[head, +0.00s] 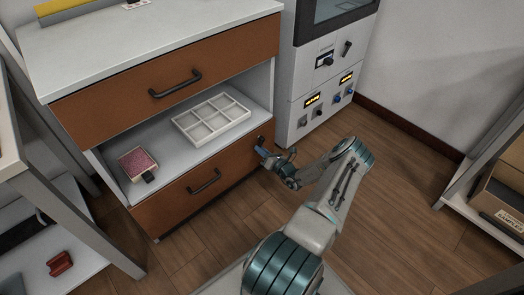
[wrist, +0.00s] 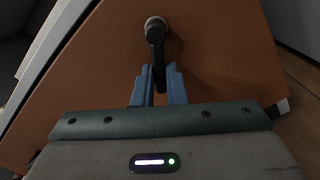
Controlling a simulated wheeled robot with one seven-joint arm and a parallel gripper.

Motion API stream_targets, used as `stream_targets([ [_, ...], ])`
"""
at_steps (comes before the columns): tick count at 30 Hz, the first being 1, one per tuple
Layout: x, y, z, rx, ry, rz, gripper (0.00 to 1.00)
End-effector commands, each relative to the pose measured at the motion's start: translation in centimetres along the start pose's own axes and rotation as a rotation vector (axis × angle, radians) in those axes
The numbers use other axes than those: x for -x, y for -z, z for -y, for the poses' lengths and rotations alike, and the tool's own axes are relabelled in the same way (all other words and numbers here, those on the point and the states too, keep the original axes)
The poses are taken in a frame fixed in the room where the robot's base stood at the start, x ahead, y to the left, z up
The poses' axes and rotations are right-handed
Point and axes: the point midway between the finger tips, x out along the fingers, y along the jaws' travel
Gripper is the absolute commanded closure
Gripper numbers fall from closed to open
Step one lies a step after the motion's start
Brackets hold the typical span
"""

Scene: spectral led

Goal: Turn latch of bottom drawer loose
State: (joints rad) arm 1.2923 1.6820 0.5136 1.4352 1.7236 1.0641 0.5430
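The bottom drawer (head: 180,205) has a brown front with a dark bar handle (head: 204,182) and is closed. Its latch is at the upper right corner of the front in the head view, mostly behind my gripper. In the wrist view the latch (wrist: 157,40) is a round metal pivot with a dark lever pointing down toward me. My gripper (wrist: 158,86) has its two blue fingers on either side of the lever's lower end, with the lever between them. It also shows in the head view (head: 266,154) at the drawer's right end. I cannot tell whether both fingers touch the lever.
Above is an open shelf with a white compartment tray (head: 212,120) and a small red box (head: 137,163). The upper drawer (head: 170,85) is closed. A grey instrument cabinet (head: 322,85) stands to the right. Wooden floor (head: 400,170) is clear right of my arm.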

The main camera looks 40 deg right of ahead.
Motion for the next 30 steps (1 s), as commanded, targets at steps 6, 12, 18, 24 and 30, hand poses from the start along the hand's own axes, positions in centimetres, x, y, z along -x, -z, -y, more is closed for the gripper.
stream_targets([
  [6, 0.1, -0.1, 0.1, 0.012, 0.001, 0.001, 1.0],
  [12, 0.1, -0.1, 0.5, 0.083, 0.002, 0.002, 1.0],
  [18, 0.0, -0.2, 1.0, 0.226, 0.002, 0.002, 1.0],
  [24, 0.0, -0.5, 1.7, 0.414, 0.001, 0.002, 1.0],
  [30, 0.0, -0.9, 2.4, 0.604, 0.001, 0.002, 1.0],
])
